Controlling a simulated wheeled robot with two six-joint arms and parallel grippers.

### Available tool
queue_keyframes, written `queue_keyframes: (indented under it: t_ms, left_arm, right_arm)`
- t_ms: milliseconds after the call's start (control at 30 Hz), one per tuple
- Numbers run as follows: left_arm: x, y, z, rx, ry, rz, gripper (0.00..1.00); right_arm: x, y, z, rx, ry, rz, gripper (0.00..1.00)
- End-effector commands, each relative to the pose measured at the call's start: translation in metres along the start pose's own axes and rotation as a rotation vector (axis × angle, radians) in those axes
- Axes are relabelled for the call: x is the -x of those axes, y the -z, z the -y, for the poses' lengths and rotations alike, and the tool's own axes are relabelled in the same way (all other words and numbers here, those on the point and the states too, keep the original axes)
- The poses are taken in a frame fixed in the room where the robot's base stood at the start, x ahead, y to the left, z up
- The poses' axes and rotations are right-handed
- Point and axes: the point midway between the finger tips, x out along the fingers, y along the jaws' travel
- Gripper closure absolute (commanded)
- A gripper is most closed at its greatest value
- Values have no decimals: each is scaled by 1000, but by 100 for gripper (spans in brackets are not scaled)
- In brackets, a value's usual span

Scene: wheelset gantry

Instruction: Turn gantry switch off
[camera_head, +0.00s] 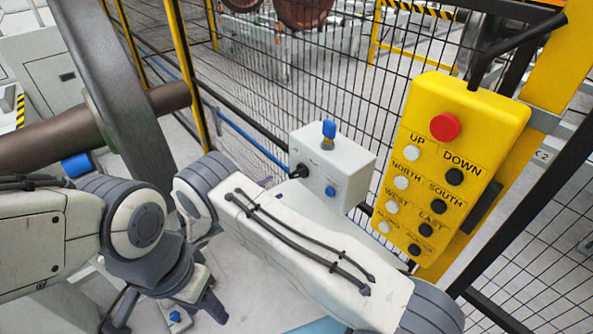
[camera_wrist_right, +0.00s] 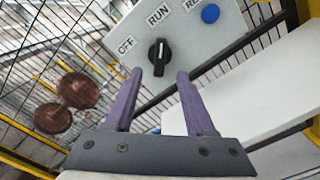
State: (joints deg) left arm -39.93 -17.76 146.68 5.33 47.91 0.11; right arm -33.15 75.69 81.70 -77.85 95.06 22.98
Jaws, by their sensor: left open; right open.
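The gantry switch is a black knob (camera_wrist_right: 159,56) on a light grey box (camera_head: 345,166). In the right wrist view its white mark points up toward the RUN label (camera_wrist_right: 158,15); the OFF label (camera_wrist_right: 125,45) is to its left. My right gripper (camera_wrist_right: 171,77) is open, its purple fingertips just below the knob in that view, with nothing between them. Whether they touch it I cannot tell. In the head view the right gripper is mostly hidden behind my forearm. My left gripper (camera_head: 165,314) is low at the left, open and apart from the box.
A blue button (camera_wrist_right: 210,13) is right of the knob, and a blue lamp (camera_head: 329,129) tops the box. A yellow pendant (camera_head: 465,122) with a red button stands to the right. Wire fencing (camera_head: 300,85) lies behind. A large wheelset (camera_head: 115,75) is at the left.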

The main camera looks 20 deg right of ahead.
Motion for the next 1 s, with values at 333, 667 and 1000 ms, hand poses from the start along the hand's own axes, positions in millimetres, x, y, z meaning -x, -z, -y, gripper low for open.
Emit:
queue_keyframes:
  t_ms: [333, 667, 1000]
  left_arm:
    - [32, 2, -2, 1, 0, 0, 50]
    - [48, 3, -4, -3, 0, 0, 50]
    - [47, 2, -3, -3, 0, 0, 50]
  right_arm:
    - [-58, -4, -2, 2, 3, 5, 45]
    - [-99, -1, 0, 1, 2, 2, 45]
    - [-102, 0, 1, 1, 1, 0, 49]
